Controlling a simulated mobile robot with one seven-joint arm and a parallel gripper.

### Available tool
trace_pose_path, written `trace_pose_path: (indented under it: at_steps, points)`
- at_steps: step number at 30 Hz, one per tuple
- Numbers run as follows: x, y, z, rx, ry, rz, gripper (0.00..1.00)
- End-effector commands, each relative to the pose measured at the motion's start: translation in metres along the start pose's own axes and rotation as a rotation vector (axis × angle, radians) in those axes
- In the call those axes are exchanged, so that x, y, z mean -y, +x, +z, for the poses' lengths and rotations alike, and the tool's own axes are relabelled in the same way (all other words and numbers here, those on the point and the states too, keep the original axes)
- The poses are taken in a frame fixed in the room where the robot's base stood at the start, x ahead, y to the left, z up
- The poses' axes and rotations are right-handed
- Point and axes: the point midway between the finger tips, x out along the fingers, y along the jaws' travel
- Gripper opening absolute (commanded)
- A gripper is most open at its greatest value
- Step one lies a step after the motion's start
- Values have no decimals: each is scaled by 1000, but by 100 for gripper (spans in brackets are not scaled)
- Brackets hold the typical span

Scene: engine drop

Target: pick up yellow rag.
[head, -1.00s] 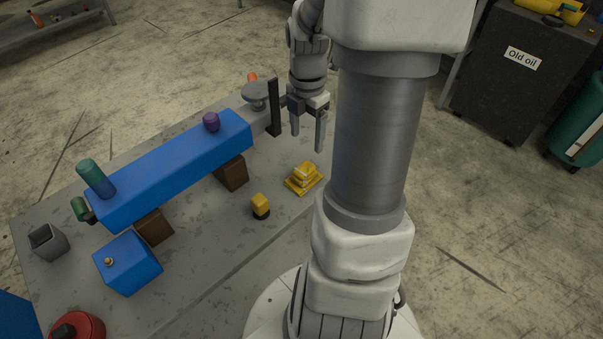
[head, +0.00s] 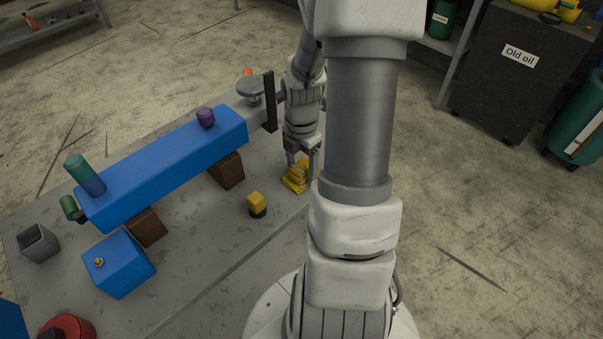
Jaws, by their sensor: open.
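The yellow rag (head: 296,180) lies as a small crumpled, folded pile on the grey table, near its right edge and just left of my arm's column. My gripper (head: 301,168) points down over the rag with its fingers apart, one on either side of the rag's upper part. The fingers partly cover the rag. I cannot tell whether they touch it.
A small yellow-and-black object (head: 256,204) stands left of the rag. A blue engine block (head: 165,165) rests on brown wooden blocks (head: 228,170) further left. A black upright post (head: 269,100) stands behind. A blue box (head: 120,265) sits front left.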

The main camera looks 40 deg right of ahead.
Motion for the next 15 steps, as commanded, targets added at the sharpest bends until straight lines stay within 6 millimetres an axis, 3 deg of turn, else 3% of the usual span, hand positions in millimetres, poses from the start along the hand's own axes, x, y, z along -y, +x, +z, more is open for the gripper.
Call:
trace_pose_path:
  at_steps: [4,15]
  points:
    - [0,-1,0,0,0,0,71]
    - [0,-1,0,0,1,0,5]
